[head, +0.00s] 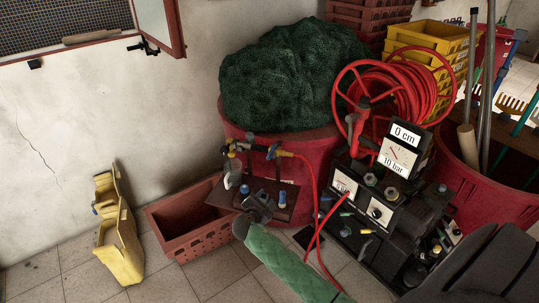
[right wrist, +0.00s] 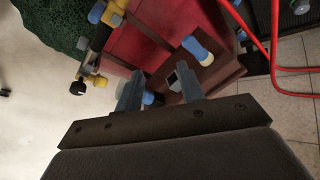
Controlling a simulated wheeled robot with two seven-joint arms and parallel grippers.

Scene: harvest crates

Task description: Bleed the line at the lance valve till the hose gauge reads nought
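A dial gauge (head: 398,154) marked 10 bar stands under a 0 cm display on the dark equipment; its needle reading is too small to tell. The right wrist view shows similar fittings (right wrist: 88,80) left of the fingers. My left gripper is out of view.
A blue and white bottle-like piece (right wrist: 197,50) stands on the shelf beyond the fingers. A red crate (head: 190,243) and yellow holder (head: 120,250) are on the floor at left. A red hose reel (head: 420,92) and a red tub (head: 475,190) stand at right.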

